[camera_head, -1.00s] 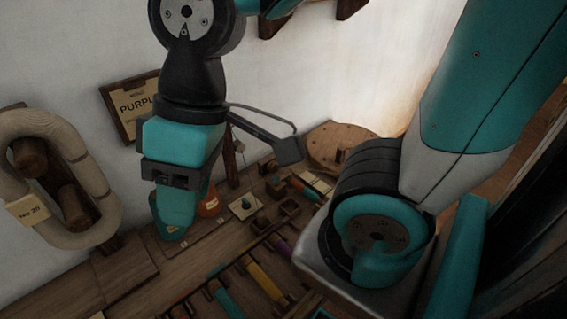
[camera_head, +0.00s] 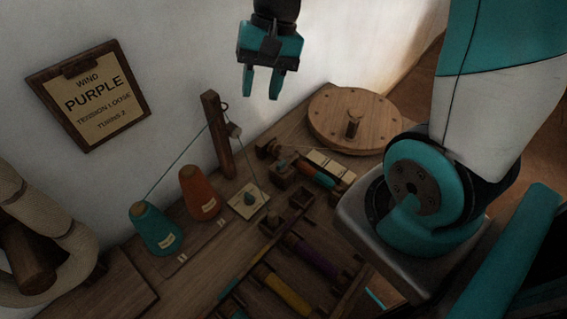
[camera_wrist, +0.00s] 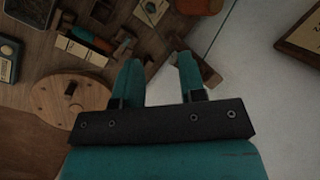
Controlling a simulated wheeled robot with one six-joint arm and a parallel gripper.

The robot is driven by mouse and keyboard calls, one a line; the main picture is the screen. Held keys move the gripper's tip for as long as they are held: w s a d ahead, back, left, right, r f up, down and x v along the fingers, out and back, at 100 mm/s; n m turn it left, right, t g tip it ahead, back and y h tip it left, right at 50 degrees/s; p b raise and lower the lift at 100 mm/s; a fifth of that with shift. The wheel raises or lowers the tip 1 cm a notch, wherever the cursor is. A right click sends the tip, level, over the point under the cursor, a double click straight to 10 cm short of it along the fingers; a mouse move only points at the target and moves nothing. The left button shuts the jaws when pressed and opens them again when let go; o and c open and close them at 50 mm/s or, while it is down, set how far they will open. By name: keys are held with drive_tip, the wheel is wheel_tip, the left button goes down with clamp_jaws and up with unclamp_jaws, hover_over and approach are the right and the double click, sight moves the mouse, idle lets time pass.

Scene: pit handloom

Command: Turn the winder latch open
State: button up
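My gripper (camera_head: 262,88) is open and empty, fingers pointing down, high in front of the wall and above the back of the bench. In the wrist view its two teal fingers (camera_wrist: 158,78) stand apart with nothing between them. The winder sits below and right of it: a small dark wooden block (camera_head: 282,172) with a teal and orange bobbin (camera_head: 318,176) beside it. A round wooden wheel (camera_head: 376,108) with an upright peg is behind; it also shows in the wrist view (camera_wrist: 52,108). I cannot make out the latch or its position.
A wooden post (camera_head: 218,135) with thread stands left of the winder. Teal (camera_head: 155,230) and orange (camera_head: 201,195) thread cones and a pale plate with a dial (camera_head: 240,207) are nearby. Trays of bobbins (camera_head: 285,285) lie in front. A "PURPLE" sign (camera_head: 98,128) hangs on the wall.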

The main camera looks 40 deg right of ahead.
drive_tip(key=w+d+f+m+b, duration=0.2)
drive_tip(key=w+d+f+m, duration=0.2)
drive_tip(key=d+f+m, duration=0.8)
drive_tip(key=n+b, duration=0.2)
approach(282, 163)
drive_tip(key=shift+y, duration=0.3)
drive_tip(key=x, duration=0.9)
drive_tip(key=shift+w+d+f, duration=0.1)
drive_tip(key=shift+d+f, duration=0.1)
clamp_jaws()
